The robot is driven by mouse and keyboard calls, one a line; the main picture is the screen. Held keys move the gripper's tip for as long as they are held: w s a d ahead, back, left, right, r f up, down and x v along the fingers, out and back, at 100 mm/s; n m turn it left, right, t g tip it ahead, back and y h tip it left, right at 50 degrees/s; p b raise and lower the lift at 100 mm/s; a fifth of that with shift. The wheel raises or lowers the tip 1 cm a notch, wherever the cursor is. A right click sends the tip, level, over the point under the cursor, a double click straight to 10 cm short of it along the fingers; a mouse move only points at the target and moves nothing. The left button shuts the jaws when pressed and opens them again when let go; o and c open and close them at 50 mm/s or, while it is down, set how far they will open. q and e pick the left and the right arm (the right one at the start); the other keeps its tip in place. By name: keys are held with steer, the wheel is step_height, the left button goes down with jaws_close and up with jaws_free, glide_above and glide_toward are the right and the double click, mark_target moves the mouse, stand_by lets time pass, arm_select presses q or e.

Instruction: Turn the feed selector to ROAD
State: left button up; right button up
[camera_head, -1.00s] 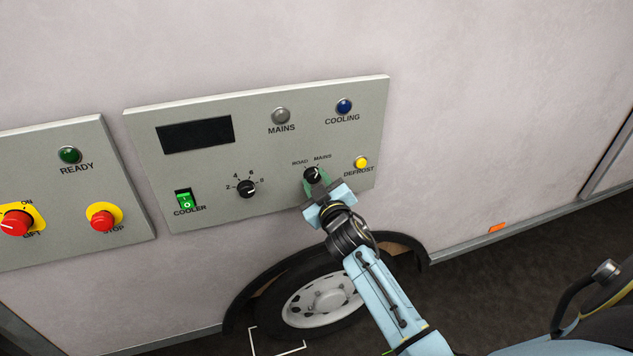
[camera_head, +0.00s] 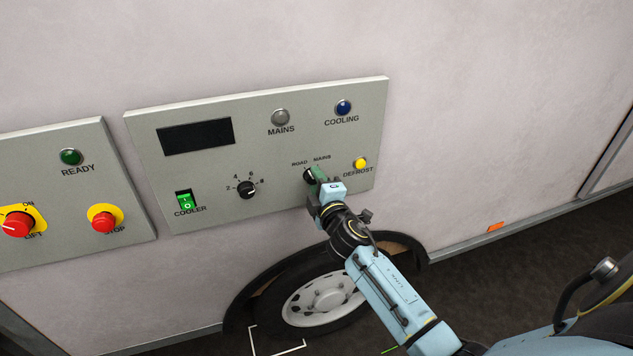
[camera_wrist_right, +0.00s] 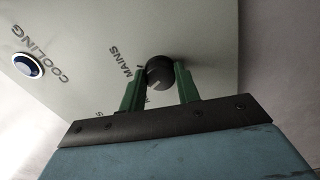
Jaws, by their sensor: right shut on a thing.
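The feed selector (camera_head: 309,175) is a black round knob below the ROAD and MAINS labels, low on the right part of the grey panel (camera_head: 262,110). My right gripper (camera_head: 314,179) is shut on this knob, its green fingers on either side. In the right wrist view the knob (camera_wrist_right: 160,72) sits between the fingertips (camera_wrist_right: 160,78). A pale mark on it points to the lower left, toward the partly hidden ROAD label and away from MAINS. The fingers cover part of the knob in the head view. My left gripper is not in view.
The yellow DEFROST button (camera_head: 360,163) is close to the right of my gripper. The black numbered knob (camera_head: 246,189) and green COOLER switch (camera_head: 185,201) are to the left. The MAINS lamp (camera_head: 280,117) is grey. A wheel (camera_head: 318,298) is below.

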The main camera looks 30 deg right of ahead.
steer(key=shift+n, duration=0.9)
steer(key=o, duration=1)
steer(key=shift+s, duration=0.15)
steer(key=b+v, duration=0.1)
steer(key=v, duration=1.2)
steer(key=shift+s, duration=0.1)
